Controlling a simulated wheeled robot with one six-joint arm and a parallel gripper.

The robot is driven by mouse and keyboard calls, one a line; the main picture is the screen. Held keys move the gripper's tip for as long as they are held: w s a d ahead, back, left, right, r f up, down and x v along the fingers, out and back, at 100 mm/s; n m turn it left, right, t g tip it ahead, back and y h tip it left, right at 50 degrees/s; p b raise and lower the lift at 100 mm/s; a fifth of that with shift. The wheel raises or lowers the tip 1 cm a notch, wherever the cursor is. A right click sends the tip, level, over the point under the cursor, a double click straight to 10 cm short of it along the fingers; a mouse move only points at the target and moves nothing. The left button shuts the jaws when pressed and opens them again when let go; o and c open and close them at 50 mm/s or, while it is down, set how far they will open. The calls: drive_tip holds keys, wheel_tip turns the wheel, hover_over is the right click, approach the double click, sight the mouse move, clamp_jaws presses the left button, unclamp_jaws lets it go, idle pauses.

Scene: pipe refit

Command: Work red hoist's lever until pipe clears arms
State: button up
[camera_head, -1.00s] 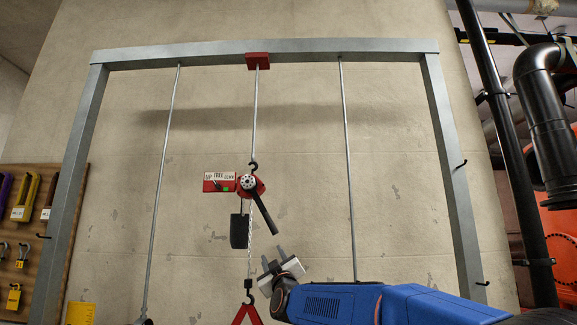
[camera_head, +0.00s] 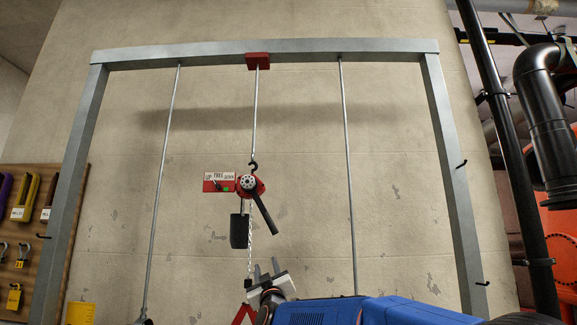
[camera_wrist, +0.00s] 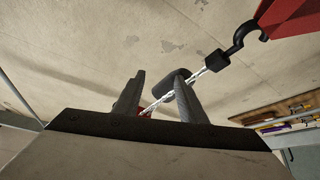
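The red hoist (camera_head: 250,185) hangs from the frame's top beam. Its black lever (camera_head: 265,215) slants down to the right. A red and white UP/FREE/DOWN sign (camera_head: 219,182) sits left of the hoist. A black chain container (camera_head: 239,231) hangs beneath. My gripper (camera_head: 267,268) is open and empty, below the lever and apart from it, fingers pointing up. In the wrist view its two fingers (camera_wrist: 157,92) are spread, with the load chain (camera_wrist: 195,76) beyond them. A black hook (camera_wrist: 240,42) and red sling (camera_wrist: 286,14) hang on that chain. The pipe and arms cannot be made out.
A grey steel frame (camera_head: 455,180) with two thin side rods (camera_head: 348,180) surrounds the hoist. A tool board (camera_head: 40,215) is at the left. Black pipes (camera_head: 545,120) stand at the right.

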drive_tip(key=a+f+m+h, duration=0.1)
drive_tip(key=a+f+m, duration=0.1)
drive_tip(key=a, duration=0.1)
drive_tip(key=shift+f+h, duration=0.3)
drive_tip(key=shift+f, duration=0.1)
drive_tip(key=shift+d+r+n+y, duration=0.8)
drive_tip(key=shift+d+r+n, duration=0.2)
drive_tip(key=shift+d+r, duration=0.45)
drive_tip(key=shift+d+r+n+g+y, duration=0.1)
drive_tip(key=shift+d+r+n+y, duration=0.1)
drive_tip(key=shift+d+r+n, duration=0.3)
drive_tip(key=shift+d+r+n+g+y, duration=0.1)
drive_tip(key=shift+d+r+n+y, duration=0.15)
drive_tip(key=shift+r, duration=0.35)
drive_tip(key=shift+d+r+n+g+y, duration=0.15)
drive_tip(key=shift+d+r+n, duration=0.15)
drive_tip(key=shift+r+n, duration=0.2)
drive_tip(key=shift+r, duration=0.1)
